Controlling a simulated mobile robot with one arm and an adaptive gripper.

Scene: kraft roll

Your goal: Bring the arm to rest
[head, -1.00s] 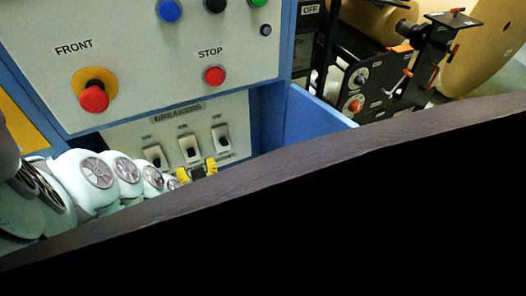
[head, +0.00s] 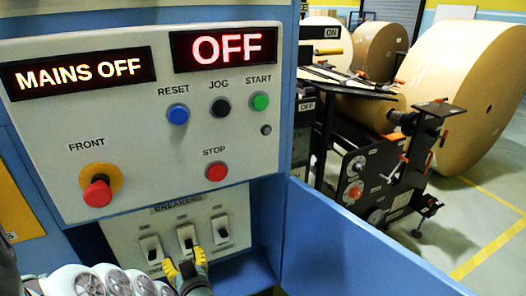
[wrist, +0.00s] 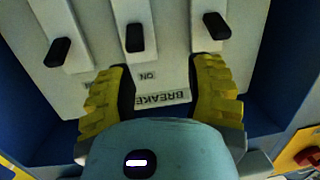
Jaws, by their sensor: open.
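My gripper (head: 186,266) is in front of the lower part of the breaker panel (head: 236,205), just below the middle breaker switch (head: 187,238) in the head view. Its yellow fingers are spread. In the wrist view my gripper (wrist: 160,72) is open and empty, with the upside-down BREAKERS label (wrist: 165,97) showing between the fingers. My white arm links run along the lower left of the head view. Whether a fingertip touches the panel I cannot tell.
Above the breakers is a control panel (head: 130,125) with a red FRONT knob (head: 97,192) and lit displays reading MAINS OFF (head: 78,74) and OFF (head: 225,48). Large kraft rolls (head: 480,95) are beyond.

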